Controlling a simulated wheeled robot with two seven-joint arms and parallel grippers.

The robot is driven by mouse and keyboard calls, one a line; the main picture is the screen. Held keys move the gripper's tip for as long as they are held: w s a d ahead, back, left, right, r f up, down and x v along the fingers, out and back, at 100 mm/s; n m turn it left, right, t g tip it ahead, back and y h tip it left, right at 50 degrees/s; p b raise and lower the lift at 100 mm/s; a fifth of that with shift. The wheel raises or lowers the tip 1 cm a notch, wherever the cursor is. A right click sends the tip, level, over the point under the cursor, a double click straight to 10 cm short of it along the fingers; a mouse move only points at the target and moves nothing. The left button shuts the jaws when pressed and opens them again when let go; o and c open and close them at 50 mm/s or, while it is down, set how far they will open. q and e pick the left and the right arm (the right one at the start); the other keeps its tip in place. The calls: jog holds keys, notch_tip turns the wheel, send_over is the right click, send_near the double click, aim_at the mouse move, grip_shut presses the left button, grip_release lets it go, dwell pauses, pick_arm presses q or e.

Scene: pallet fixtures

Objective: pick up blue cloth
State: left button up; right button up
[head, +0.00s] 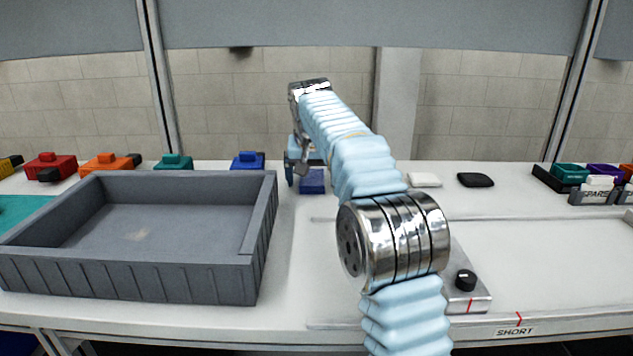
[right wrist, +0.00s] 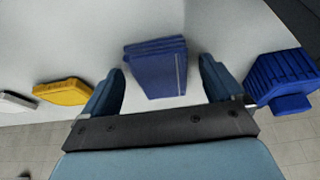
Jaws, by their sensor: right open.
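The blue cloth (head: 312,182) is a dark blue, folded, flat-looking stack on the white table, partly hidden by my right arm in the head view. In the right wrist view the cloth (right wrist: 155,68) lies between and just beyond the fingertips. My right gripper (head: 304,178) is at the cloth, with its blue fingers spread on either side. In the right wrist view the gripper (right wrist: 162,82) is open and empty, with a gap on both sides of the cloth. Whether the fingertips touch the table cannot be told. My left gripper is not in view.
A grey tray (head: 265,215) stands to the left, empty. A blue block (head: 248,161) is beside the cloth; it also shows in the right wrist view (right wrist: 280,82). A yellow piece (right wrist: 62,92) lies on the other side. White (head: 424,180) and black (head: 475,180) pads lie right.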

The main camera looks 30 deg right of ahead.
aim_at(312, 177)
jog(key=c, duration=1.1)
jog(key=shift+c, duration=0.2)
jog(key=shift+r, duration=0.1)
jog(key=shift+r, duration=0.4)
notch_tip(312, 177, up, 2)
jog(key=shift+r, duration=0.15)
jog(key=s+a+r+b, duration=0.1)
jog(key=s+a+r, duration=0.8)
jog(key=s, duration=0.1)
jog(key=shift+s+a+r+b, duration=0.15)
jog(key=shift+a+r+b, duration=0.15)
jog(key=shift+r+b, duration=0.1)
